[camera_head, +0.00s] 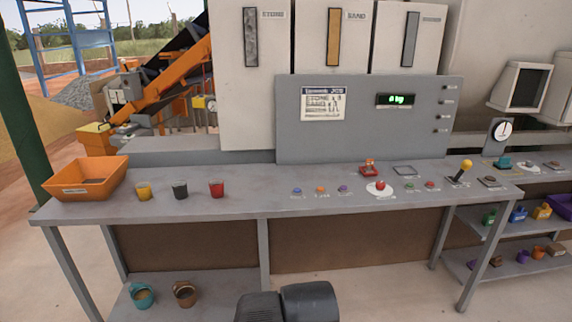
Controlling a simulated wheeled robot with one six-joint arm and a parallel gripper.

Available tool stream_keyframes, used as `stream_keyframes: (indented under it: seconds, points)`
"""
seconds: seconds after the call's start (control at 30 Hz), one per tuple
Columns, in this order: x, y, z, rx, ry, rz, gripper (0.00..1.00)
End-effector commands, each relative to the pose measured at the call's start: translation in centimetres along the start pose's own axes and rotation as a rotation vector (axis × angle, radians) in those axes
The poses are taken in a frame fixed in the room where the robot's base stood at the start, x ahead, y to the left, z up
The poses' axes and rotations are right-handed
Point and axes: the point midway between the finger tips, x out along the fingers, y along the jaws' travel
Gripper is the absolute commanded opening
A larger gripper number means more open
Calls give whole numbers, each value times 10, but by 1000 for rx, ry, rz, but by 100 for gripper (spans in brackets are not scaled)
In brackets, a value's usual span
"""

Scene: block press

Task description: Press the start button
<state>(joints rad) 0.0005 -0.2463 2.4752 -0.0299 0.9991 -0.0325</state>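A row of small buttons sits on the grey table top: a blue button (297,191), an orange button (320,189), a purple button (342,188), a green button (409,185) and a small red button (430,184). A larger red button (379,185) on a white round plate stands between the purple and green ones. Their labels are too small to read, so I cannot tell which one is start. A dark rounded part of my arm shows at the bottom centre, in front of the table. My gripper's fingers are not visible.
The grey table (245,204) carries an orange bin (88,180), yellow, black and red cups at left, a red switch (369,168) and a yellow-knobbed lever (461,172). A grey panel (360,135) with a green display (396,99) stands behind. Shelves with coloured items are at right.

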Motion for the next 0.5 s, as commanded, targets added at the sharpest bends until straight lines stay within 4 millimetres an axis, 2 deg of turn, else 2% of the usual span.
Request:
stream_keyframes:
  seconds: [0.07, 0.1, 0.27, 0.5]
  points:
    - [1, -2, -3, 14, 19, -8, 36]
    - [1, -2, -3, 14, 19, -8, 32]
    - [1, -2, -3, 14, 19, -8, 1]
    - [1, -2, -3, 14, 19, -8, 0]
